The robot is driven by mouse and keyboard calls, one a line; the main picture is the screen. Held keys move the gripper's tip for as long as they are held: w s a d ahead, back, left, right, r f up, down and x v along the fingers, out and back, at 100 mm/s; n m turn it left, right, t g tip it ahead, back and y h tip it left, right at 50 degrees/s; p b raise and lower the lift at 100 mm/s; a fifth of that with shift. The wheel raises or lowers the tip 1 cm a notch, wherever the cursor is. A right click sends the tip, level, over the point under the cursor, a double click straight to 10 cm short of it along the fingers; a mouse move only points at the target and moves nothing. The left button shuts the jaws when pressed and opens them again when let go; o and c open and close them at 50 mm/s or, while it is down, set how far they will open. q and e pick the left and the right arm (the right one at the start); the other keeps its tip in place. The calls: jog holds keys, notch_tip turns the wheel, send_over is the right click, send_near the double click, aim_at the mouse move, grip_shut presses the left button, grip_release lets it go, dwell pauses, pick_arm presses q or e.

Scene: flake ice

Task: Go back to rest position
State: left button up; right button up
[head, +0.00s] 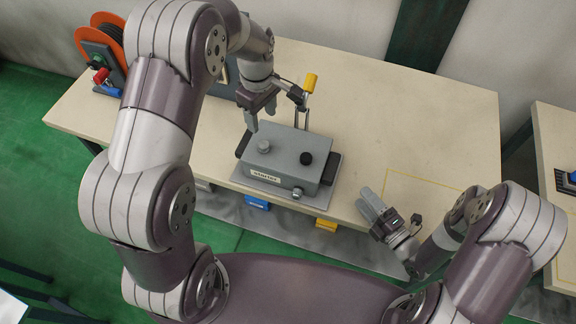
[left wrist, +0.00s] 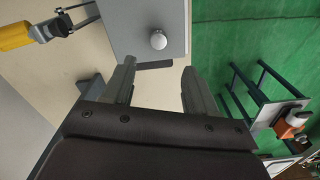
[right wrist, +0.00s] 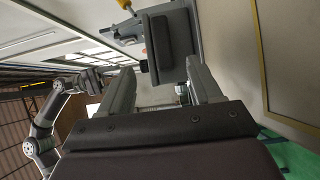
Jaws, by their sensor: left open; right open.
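My left gripper (head: 262,106) is open and empty above the back left of a grey box machine on the table. The box (head: 290,157) has a light knob, a black knob and a front label; its light knob (left wrist: 158,40) also shows in the left wrist view, beyond the open fingers (left wrist: 157,88). A lever with a yellow handle (head: 310,82) stands upright behind the box. My right gripper (head: 376,208) is open and empty near the table's front edge, to the right of the box. In the right wrist view its fingers (right wrist: 163,82) have nothing between them.
The beige table (head: 430,130) is clear on its right side, with a yellow outlined area. An orange reel (head: 105,35) stands at the table's back left. Blue (head: 257,202) and yellow (head: 326,224) bins sit below the front edge. Another table (head: 556,140) stands at the right.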

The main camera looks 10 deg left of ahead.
dwell(0.5)
